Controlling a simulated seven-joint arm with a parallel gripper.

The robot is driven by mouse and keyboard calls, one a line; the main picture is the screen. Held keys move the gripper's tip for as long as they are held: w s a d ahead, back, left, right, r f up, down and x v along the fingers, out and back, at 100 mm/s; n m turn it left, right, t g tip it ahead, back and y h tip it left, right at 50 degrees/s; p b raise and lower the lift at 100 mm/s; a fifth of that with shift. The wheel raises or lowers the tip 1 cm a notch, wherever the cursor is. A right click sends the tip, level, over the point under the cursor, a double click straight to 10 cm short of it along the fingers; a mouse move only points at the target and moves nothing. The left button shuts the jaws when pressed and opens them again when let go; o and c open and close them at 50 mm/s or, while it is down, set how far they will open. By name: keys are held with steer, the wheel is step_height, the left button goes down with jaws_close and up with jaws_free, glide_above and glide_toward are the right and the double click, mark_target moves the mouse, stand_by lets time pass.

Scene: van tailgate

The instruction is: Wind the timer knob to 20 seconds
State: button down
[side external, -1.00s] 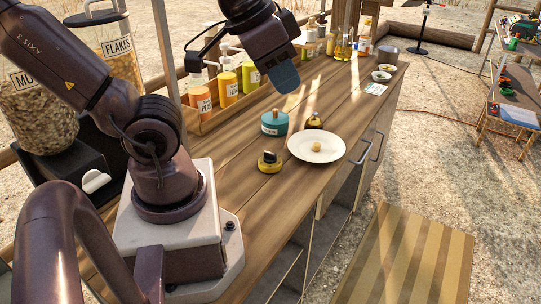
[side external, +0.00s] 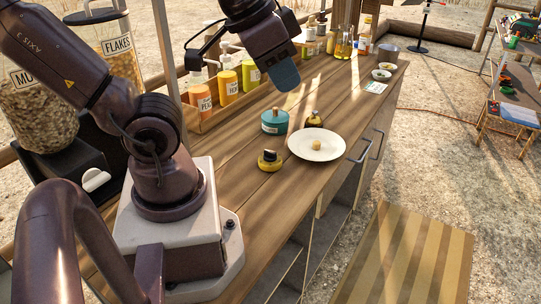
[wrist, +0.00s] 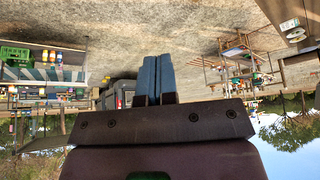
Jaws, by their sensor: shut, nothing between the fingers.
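A small round yellow object with a black knob on top (side external: 269,161) sits on the wooden counter, left of the white plate; it looks like the timer, but its scale markings are too small to read. My gripper (side external: 286,80) is in the air above the counter, beyond the timer and well apart from it. In the wrist view the two blue fingers (wrist: 155,80) are together with nothing between them. The timer is not in the wrist view, which faces out across the ground and distant shelves.
Pump bottles stand in a wooden rack (side external: 230,108) along the back. The counter (side external: 235,185) left of the timer is clear.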

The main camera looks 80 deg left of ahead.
steer(key=c, duration=1.6)
jaws_free()
steer(key=shift+o, duration=1.4)
steer(key=shift+a+f, duration=0.2)
steer(key=shift+a, duration=0.15)
steer(key=m+g, duration=0.6)
glide_above(270, 151)
steer(key=f, duration=2.2)
steer(key=shift+s+d+f, duration=0.2)
steer(key=shift+d+f, duration=0.05)
steer(key=shift+f, duration=0.15)
steer(key=shift+w+a+m, duration=0.2)
steer(key=shift+m, duration=0.8)
steer(key=shift+f, duration=2.7)
